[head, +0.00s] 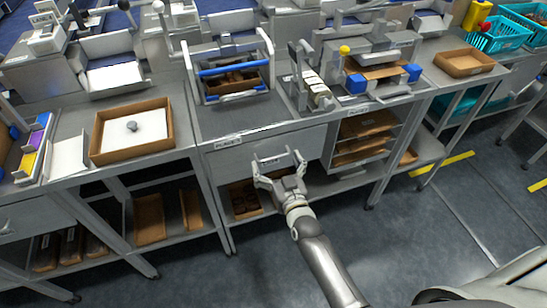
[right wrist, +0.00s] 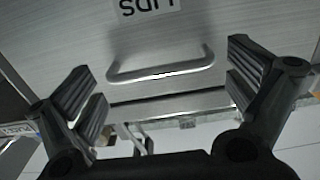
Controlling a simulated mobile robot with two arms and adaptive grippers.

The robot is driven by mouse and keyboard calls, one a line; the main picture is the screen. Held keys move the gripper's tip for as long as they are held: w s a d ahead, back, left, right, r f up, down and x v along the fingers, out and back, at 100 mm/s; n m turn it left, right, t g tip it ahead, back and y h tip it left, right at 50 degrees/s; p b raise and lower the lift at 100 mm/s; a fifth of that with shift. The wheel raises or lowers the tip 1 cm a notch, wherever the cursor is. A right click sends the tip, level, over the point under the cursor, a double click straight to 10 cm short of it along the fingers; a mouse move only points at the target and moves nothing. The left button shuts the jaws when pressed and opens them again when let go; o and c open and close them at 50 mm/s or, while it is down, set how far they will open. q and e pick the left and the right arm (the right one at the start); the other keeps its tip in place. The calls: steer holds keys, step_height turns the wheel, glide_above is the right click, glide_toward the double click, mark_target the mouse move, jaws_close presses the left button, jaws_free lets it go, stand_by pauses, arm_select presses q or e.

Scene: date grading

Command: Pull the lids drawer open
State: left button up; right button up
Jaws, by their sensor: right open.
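The lids drawer (head: 235,165) is set in the front of the middle bench and looks shut. Its label reads LIDS and shows inverted in the right wrist view, where the grey drawer front (right wrist: 225,22) fills the upper part. A silver bar handle (right wrist: 160,75) spans that front. My right gripper (head: 278,160) is open and faces the drawer front. In the right wrist view its fingers (right wrist: 168,85) stand wide on either side of the handle. I cannot tell whether they touch anything. My left gripper is not in view.
Open shelves with brown trays (head: 365,125) stand right of the drawer. A lower shelf with brown pieces (head: 245,200) lies beneath it. A rack with blue bars (head: 235,68) stands on the bench above. The floor in front (head: 420,240) is clear.

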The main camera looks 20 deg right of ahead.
steer(key=shift+w, duration=0.95)
steer(key=c, duration=1.1)
steer(key=shift+s, duration=0.15)
steer(key=shift+c, duration=0.3)
